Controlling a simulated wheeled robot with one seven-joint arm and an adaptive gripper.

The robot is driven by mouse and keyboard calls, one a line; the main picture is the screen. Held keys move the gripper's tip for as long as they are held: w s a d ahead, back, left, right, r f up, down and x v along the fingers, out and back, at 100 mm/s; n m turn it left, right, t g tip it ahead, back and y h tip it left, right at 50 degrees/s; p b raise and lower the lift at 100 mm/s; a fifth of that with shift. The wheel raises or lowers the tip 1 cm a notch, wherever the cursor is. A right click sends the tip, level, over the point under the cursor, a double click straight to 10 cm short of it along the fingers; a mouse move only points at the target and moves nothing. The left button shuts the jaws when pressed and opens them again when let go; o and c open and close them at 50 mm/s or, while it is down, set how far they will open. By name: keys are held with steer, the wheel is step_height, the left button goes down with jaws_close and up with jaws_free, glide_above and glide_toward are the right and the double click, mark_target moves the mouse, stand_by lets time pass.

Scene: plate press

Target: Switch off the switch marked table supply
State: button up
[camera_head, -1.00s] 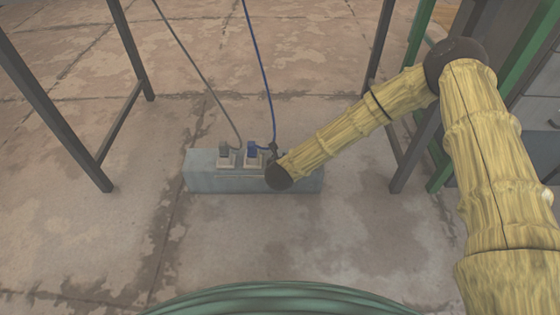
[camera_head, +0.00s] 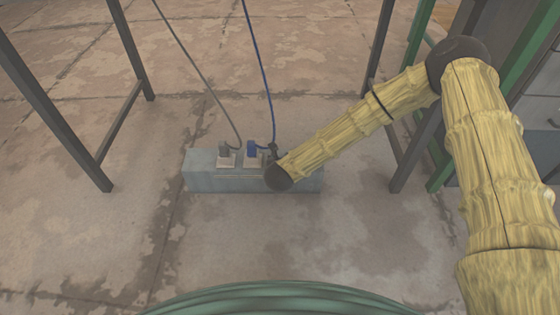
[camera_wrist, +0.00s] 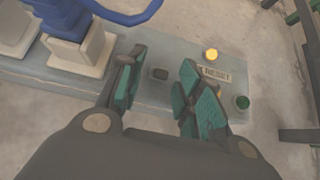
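A grey-blue power box (camera_head: 228,183) lies on the floor in the head view, and its top also fills much of the wrist view (camera_wrist: 150,100). My gripper (camera_wrist: 160,66) is over the box's right part, with its two teal-padded fingers apart and nothing held between them. A small dark switch or button (camera_wrist: 159,74) shows on the box between the fingers. To its right are an amber lamp (camera_wrist: 211,55), a small label (camera_wrist: 216,73) that seems to read RESET, and a green round part (camera_wrist: 242,102). I cannot read a table supply marking; the right finger hides part of this area.
A grey plug (camera_head: 224,150) and a blue plug (camera_head: 252,150) stand in sockets left of my gripper, with cables running upward. Dark frame legs (camera_head: 85,150) stand on both sides. The floor in front of the box is clear.

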steer(key=v, duration=1.1)
steer(key=shift+s, duration=0.1)
steer(key=s+d+f+n+g+y+p, duration=0.1)
steer(key=s+d+f+n+g+p, duration=0.15)
steer(key=s+f+n, duration=0.45)
steer(key=s+d+f+n+g+y+p, duration=0.1)
steer(key=s+d+f+n+g+p, duration=0.2)
steer(key=s+n, duration=0.85)
steer(key=s+d+r+n+g+h+p, duration=0.25)
steer(key=s+d+n+g+p, duration=0.25)
steer(key=s+d+n, duration=1.25)
step_height(320, 180, up, 37)
steer(key=p, duration=3.7)
steer(key=shift+w+r, duration=0.2)
steer(key=shift+r, duration=0.05)
